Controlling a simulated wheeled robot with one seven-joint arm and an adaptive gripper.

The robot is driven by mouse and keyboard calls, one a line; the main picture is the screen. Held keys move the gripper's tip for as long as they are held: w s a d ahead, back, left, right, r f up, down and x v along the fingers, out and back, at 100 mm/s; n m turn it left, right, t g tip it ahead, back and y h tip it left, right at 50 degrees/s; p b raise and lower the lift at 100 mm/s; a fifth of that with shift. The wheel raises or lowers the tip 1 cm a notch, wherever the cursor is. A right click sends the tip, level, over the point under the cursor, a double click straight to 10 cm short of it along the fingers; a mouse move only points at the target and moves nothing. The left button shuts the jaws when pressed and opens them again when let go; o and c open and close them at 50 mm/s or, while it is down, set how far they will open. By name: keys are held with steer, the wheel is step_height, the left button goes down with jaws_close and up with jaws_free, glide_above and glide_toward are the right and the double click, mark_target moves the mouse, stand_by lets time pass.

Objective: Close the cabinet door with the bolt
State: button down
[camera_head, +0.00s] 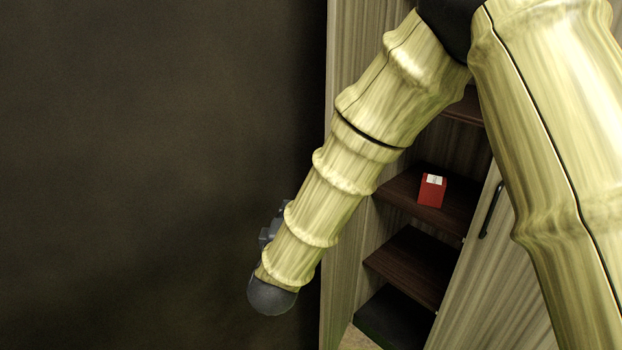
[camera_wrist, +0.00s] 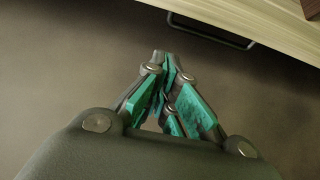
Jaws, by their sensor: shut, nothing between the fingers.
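The cabinet stands open at the right of the head view. Its right door (camera_head: 480,285) is pale striped wood with a black bar handle (camera_head: 490,210). A pale wooden panel (camera_head: 345,60) stands at the opening's left; I cannot tell for sure whether it is the other door. My gripper (camera_wrist: 165,62) is shut and empty, with teal-lined fingers in the wrist view. In the head view it is mostly hidden behind my arm. A black handle (camera_wrist: 212,36) on a wooden panel (camera_wrist: 255,18) shows beyond the fingertips, apart from them. I cannot make out the bolt.
A red box (camera_head: 432,190) with a white label sits on a dark shelf (camera_head: 395,190) inside the cabinet. Another shelf (camera_head: 415,265) lies below. The left of the head view is a dark, bare surface (camera_head: 140,170). My arm covers part of the cabinet opening.

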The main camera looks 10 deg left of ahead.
steer(key=w+d+p, duration=0.2)
steer(key=w+p, duration=0.4)
steer(key=w, duration=0.3)
steer(key=shift+r, duration=0.45)
steer(key=shift+d, duration=0.15)
steer(key=shift+d, duration=0.1)
stand_by(0.4)
